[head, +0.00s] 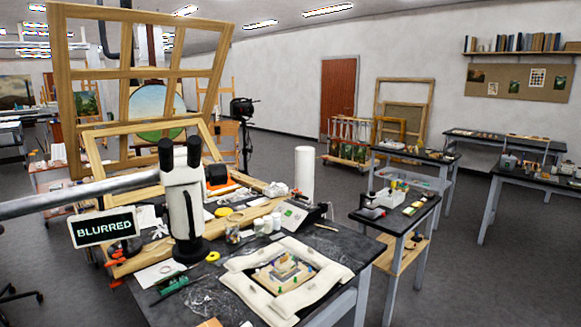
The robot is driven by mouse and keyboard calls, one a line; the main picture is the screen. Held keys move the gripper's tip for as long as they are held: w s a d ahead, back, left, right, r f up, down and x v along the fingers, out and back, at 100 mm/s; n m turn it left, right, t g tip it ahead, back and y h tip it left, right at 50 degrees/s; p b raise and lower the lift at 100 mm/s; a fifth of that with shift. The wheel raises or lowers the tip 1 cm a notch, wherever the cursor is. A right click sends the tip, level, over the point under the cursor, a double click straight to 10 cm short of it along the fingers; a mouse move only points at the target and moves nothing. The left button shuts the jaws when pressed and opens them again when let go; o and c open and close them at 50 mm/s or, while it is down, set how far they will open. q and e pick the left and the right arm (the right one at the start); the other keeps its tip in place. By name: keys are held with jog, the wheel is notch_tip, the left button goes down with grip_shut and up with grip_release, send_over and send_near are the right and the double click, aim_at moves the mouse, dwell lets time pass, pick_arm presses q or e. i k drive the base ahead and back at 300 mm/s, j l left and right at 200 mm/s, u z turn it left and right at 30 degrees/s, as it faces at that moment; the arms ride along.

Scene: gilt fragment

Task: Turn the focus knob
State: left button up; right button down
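A white stereo microscope (183,203) with two black eyepieces stands upright over the near black worktable. A grey boom (85,196) comes in from the left edge and reaches it. A small sign (103,226) left of the microscope reads "BLURRED". I cannot make out the focus knob clearly on the microscope body. A gilt fragment (284,272) with small coloured bits lies among white padded cushions (247,285), right of the microscope. Neither of my grippers is in view.
The black worktable (345,246) is crowded with tools, a white roll (304,172) and a boxy device (297,215). Large wooden frames (140,80) stand behind. A side table (399,216) stands to the right, with open floor (470,270) beyond.

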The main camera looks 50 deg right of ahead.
aim_at(216, 174)
jog(key=k+l, duration=0.1)
jog(key=l, duration=1.1)
jog(key=k+l+z, duration=0.15)
jog(key=l, duration=1.05)
jog(key=i, duration=0.05)
